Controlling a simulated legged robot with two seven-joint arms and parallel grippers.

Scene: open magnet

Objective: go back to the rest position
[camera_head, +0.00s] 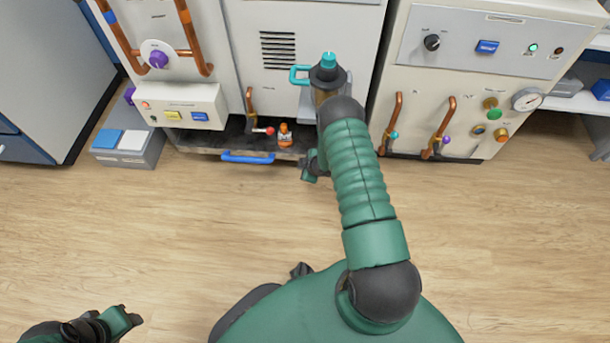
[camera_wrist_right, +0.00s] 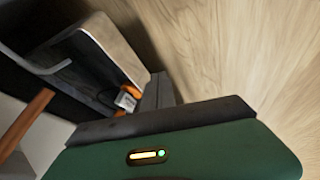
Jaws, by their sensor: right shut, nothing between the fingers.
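My right arm reaches forward over the floor to the white cabinet. My right gripper (camera_head: 313,167) is low in front of the cabinet, largely hidden by my own forearm. It is shut and empty. In the right wrist view, its green and dark body fills the lower part, with the cabinet's open bay and a small orange and white object (camera_wrist_right: 127,98) beyond it. My left gripper (camera_head: 122,320) is at the bottom left of the head view, over bare floor and away from everything. Whether its fingers are open or shut is unclear.
The cabinet's low open bay has a blue handle (camera_head: 248,157), a red-knobbed lever (camera_head: 268,130) and the orange and white object (camera_head: 285,136). A turquoise handle (camera_head: 299,75) sits above, near my arm. A grey box (camera_head: 128,145) stands left. The wood floor (camera_head: 200,230) is clear.

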